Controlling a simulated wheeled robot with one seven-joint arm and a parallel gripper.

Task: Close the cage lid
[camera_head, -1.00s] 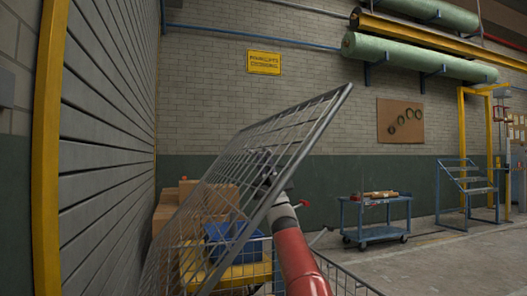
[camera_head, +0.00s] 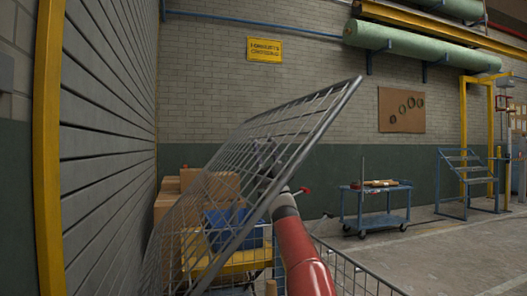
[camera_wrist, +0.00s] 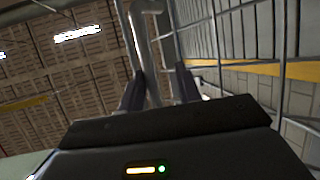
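The cage lid (camera_head: 318,136) is a wire-mesh panel in a grey tube frame. It stands steeply tilted above the cage, its upper corner pointing right. The cage (camera_head: 345,272) is of wire mesh and shows only partly, low in the head view. My gripper (camera_head: 266,160) is seen through and beside the lid mesh, near the lid's upper part. In the wrist view my gripper (camera_wrist: 160,88) has its two fingers apart on either side of a grey tube (camera_wrist: 143,48). A gap shows at the right finger. The lid's hinge side is not clear.
Cardboard boxes (camera_head: 168,207), a blue bin (camera_head: 222,222) and a yellow surface (camera_head: 240,262) show behind the lid mesh. A slatted wall (camera_head: 105,150) is close on the left. A blue cart (camera_head: 375,221) stands at right, with open floor before it.

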